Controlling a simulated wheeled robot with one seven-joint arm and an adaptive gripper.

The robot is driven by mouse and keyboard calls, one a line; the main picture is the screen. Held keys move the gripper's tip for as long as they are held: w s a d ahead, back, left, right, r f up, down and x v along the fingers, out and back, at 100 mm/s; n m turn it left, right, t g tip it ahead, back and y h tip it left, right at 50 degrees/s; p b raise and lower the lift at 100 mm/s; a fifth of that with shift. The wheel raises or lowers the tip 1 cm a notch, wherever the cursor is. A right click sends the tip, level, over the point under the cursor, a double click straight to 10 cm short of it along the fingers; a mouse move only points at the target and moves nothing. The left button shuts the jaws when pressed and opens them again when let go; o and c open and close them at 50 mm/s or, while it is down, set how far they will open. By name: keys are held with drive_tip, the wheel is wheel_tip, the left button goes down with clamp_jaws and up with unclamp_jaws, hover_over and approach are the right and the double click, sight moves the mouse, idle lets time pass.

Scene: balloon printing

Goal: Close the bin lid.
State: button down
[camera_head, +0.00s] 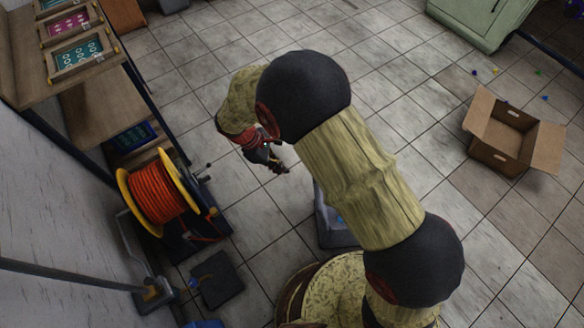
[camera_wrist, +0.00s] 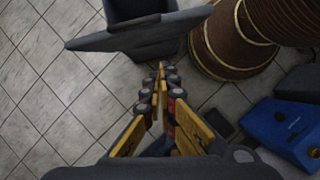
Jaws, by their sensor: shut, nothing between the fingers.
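The grey bin (camera_head: 335,238) stands on the floor at the centre of the head view, largely hidden behind my arm. A pale inside with a bit of blue shows at its visible edge. In the wrist view a dark grey body (camera_wrist: 150,8) with a wide flat panel (camera_wrist: 110,39) sticking out shows at the top. The panel looks like the bin's lid or rim; I cannot tell which. My gripper (camera_head: 282,169) is shut and empty, above the floor, up and left of the bin in the head view. Its fingertips (camera_wrist: 161,68) point toward the panel, apart from it.
A yellow spool of orange cable (camera_head: 158,193) stands at the left, below wooden shelves (camera_head: 95,108). An open cardboard box (camera_head: 495,155) lies at the right, with several small balls beyond it. A blue box (camera_wrist: 285,128) shows at the wrist view's right. Tiled floor between is clear.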

drive_tip(key=w+d+f+n+b, duration=0.2)
drive_tip(key=w+d+f+b, duration=0.1)
drive_tip(key=d+f+b, duration=0.2)
drive_tip(key=shift+d+f+t, duration=0.4)
drive_tip(key=shift+d+f, duration=0.35)
drive_tip(key=shift+d, duration=0.4)
